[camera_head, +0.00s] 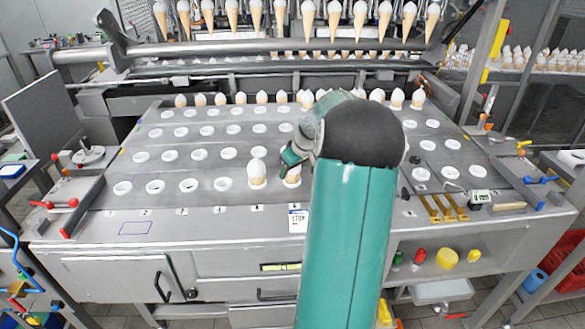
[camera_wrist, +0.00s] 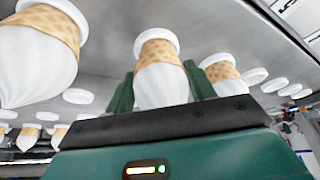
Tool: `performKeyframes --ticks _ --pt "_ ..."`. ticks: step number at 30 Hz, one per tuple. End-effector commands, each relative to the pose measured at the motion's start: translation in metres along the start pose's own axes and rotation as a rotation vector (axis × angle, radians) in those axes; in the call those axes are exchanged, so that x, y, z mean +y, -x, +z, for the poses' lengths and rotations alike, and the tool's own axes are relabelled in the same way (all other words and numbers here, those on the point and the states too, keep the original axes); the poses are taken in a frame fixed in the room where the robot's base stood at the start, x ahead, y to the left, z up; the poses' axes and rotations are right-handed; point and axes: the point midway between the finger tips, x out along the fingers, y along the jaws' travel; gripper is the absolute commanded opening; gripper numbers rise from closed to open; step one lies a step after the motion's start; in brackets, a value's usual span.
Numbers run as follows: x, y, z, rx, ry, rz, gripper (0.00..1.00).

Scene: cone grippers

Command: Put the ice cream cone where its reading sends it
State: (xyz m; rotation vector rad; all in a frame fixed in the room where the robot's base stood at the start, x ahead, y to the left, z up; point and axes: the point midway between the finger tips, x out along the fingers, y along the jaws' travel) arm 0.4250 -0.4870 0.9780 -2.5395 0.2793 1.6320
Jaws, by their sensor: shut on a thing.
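My gripper (camera_head: 291,160) is shut on an ice cream cone (camera_head: 293,179) in the front row of the plate, right of centre. In the wrist view, my gripper's green fingers (camera_wrist: 160,90) stand on either side of this cone (camera_wrist: 161,75), which has a white top and a tan waffle body. A white ring shows at its base; I cannot tell whether it is still seated. My arm hides part of it in the head view. Another cone (camera_head: 257,174) stands upright just left of it. A small display (camera_head: 480,197) lies at the right; its digits are too small to read.
The grey plate (camera_head: 215,170) has rows of white ring holes, many empty, and a back row of cones (camera_head: 240,98). More cones (camera_head: 255,14) hang above. A blue outlined rectangle (camera_head: 135,228) marks the front ledge. A white label (camera_head: 298,220) is on the front edge. Yellow prongs (camera_head: 443,208) lie right.

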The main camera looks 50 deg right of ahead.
Motion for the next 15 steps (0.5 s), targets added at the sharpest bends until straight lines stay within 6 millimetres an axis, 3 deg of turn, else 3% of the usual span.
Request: performKeyframes --ticks 2,3,6,15 --pt "0.0001 0.0001 -0.0001 0.000 0.000 0.000 0.42" --pt "0.0001 0.0001 -0.0002 0.000 0.000 0.000 0.62" --pt "0.0001 0.0001 -0.0001 0.000 0.000 0.000 0.80" --pt "0.0002 0.0013 -0.0001 0.000 0.000 0.000 0.80"
